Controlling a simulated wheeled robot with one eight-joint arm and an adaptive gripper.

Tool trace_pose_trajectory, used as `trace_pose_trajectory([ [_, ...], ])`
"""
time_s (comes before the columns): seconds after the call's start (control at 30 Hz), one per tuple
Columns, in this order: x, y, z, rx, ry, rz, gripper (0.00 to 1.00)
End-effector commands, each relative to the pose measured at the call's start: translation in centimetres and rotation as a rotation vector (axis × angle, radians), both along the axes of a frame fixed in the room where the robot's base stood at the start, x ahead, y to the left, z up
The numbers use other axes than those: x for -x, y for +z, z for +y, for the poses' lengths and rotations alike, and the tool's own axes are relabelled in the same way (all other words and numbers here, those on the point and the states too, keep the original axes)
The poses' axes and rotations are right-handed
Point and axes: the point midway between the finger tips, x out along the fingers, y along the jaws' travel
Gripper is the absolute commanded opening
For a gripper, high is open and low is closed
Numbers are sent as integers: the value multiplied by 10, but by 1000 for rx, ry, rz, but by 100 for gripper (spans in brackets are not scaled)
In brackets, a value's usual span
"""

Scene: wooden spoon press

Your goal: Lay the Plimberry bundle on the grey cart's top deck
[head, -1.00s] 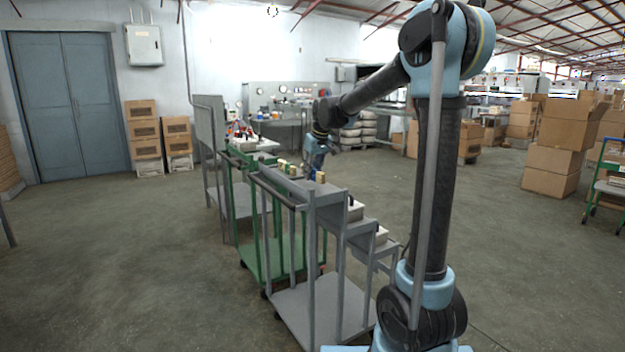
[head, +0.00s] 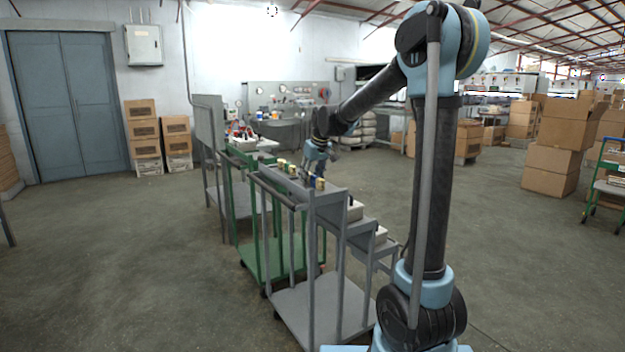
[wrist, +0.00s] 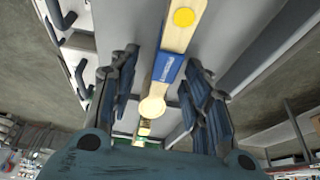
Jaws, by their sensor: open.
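The Plimberry bundle, pale wooden spoons with a blue printed band (wrist: 168,67), runs between the fingers of my gripper (wrist: 163,60) in the wrist view. The fingers are spread, with a visible gap on both sides of the bundle. The bundle appears to lie on a flat grey surface, which looks like the grey cart's top deck (head: 328,196). In the head view, my gripper (head: 316,158) is low over the far part of that deck. Small wooden ends and a bit of blue show there; exact contact is too small to tell.
The grey cart has lower steps (head: 384,247) on its right holding pale items. A green cart (head: 262,250) stands close behind it. Cardboard boxes (head: 550,150) stand at the right. The floor at left is clear.

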Motion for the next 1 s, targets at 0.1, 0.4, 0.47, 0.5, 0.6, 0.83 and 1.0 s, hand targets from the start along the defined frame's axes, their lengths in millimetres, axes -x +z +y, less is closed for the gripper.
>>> trace_pose_trajectory([
  [0.1, 3, 8, -2, 0, 0, 0, 44],
  [0.4, 21, 59, -14, 0, 1, 0, 44],
  [0.47, 24, 69, -16, 0, 1, 0, 44],
  [0.5, 26, 76, -17, 0, 1, 0, 44],
  [0.6, 31, 90, -21, 0, 0, 0, 44],
  [0.83, 37, 109, -25, 0, 0, 0, 44],
  [1.0, 39, 111, -26, 0, -1, 0, 44],
])
